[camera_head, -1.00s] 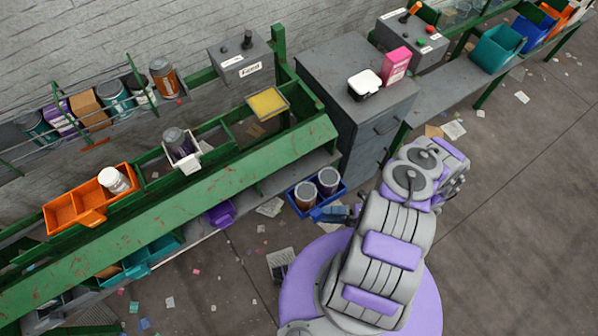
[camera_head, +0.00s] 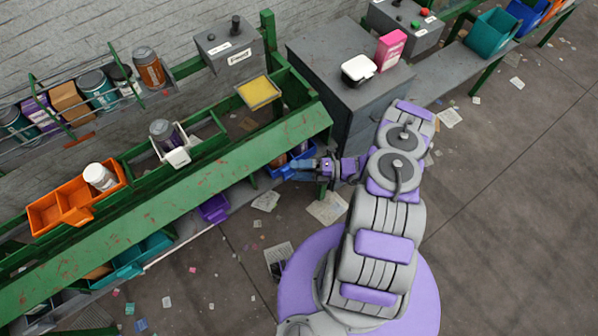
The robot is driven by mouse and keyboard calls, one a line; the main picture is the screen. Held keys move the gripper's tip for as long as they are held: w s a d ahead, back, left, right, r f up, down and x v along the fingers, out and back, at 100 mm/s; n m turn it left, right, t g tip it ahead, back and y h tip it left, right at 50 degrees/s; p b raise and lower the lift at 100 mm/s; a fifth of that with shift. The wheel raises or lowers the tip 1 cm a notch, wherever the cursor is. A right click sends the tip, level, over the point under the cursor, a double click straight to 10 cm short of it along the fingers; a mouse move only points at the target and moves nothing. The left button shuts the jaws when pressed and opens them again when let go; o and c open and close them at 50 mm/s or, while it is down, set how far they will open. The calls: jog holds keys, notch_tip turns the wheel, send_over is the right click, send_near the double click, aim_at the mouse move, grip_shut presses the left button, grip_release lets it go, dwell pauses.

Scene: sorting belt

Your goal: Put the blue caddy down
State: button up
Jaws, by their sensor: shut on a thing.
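The blue caddy (camera_head: 308,158) is low beside the sorting bench, near the grey cabinet. It is partly hidden behind the green bench edge and my gripper. Parts of the dark cans in it show at its left side. My gripper (camera_head: 318,166) is shut on the blue caddy at its near side. I cannot tell whether the caddy's bottom touches the lower shelf.
The green sorting bench (camera_head: 190,190) runs across the left, with an orange caddy (camera_head: 45,213) and a white caddy (camera_head: 178,157) on it. A purple bin (camera_head: 213,208) and a teal bin (camera_head: 145,256) sit on the lower shelf. The grey cabinet (camera_head: 335,85) stands right behind my gripper.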

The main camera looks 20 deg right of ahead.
jog(key=shift+w+a+f, duration=0.15)
jog(key=shift+a+f, duration=0.3)
jog(key=shift+f, duration=0.3)
jog(key=shift+d+b, duration=0.3)
jog(key=shift+d, duration=0.1)
jog(key=o, duration=0.8)
jog(key=shift+c, duration=0.2)
jog(key=o, duration=0.3)
jog(key=shift+a, duration=0.3)
